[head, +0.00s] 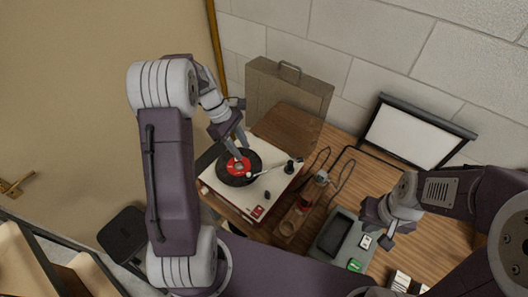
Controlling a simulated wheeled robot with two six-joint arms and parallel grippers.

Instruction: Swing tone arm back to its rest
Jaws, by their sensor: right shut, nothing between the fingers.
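The turntable (225,187), cream-topped with reddish sides, stands on the wooden table with a black record and red label (238,168) on it. Its pale tone arm (271,171) runs from a dark pivot (289,166) at the right toward the record, its head end near the record's right edge. My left gripper (239,150) points down over the far part of the record, left of the tone arm. Its fingers look apart, with nothing seen between them. My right gripper (370,216) is shut and empty, above the table right of the turntable. The arm rest is too small to make out.
A grey case lid (290,95) stands behind the turntable. A cable and small device (321,178) lie to its right, before a grey tray (335,238) with a dark panel. A framed white screen (407,136) leans on the wall. Bare wood (411,249) shows at right.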

